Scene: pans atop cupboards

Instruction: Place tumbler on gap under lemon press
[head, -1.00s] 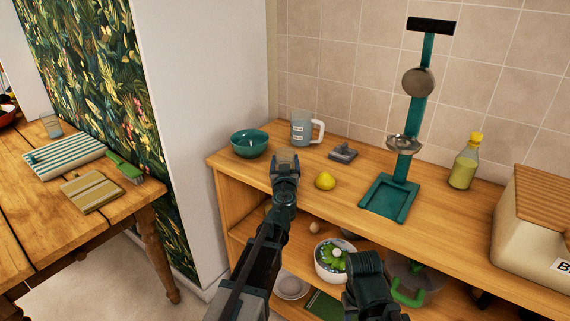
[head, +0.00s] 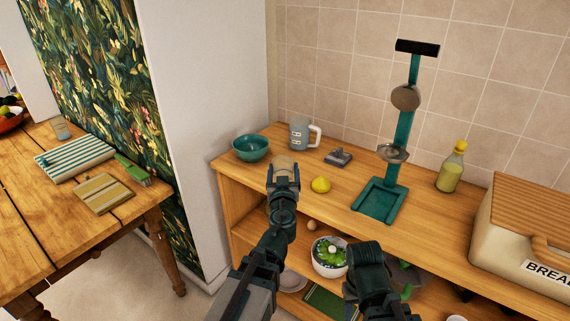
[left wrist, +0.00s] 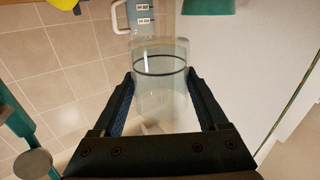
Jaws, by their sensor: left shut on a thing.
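My left gripper (head: 284,178) is shut on a clear glass tumbler (head: 284,162), held in front of the shelf's top. In the left wrist view the tumbler (left wrist: 160,85), with a dark ring around it, sits between the two fingers. The green lemon press (head: 401,125) stands on the top, to the right of my left gripper. It has a black handle, a round press head and a metal strainer (head: 393,153). Its square base tray (head: 379,202) lies below, with an empty gap between. My right gripper (head: 366,258) is lower, in front of the shelves; its fingers are unclear.
A yellow lemon (head: 321,185) lies between the tumbler and the press. A green bowl (head: 251,147), a measuring jug (head: 301,133) and a small grey object (head: 338,157) stand behind. A juice bottle (head: 451,168) and bread bin (head: 530,235) are on the right.

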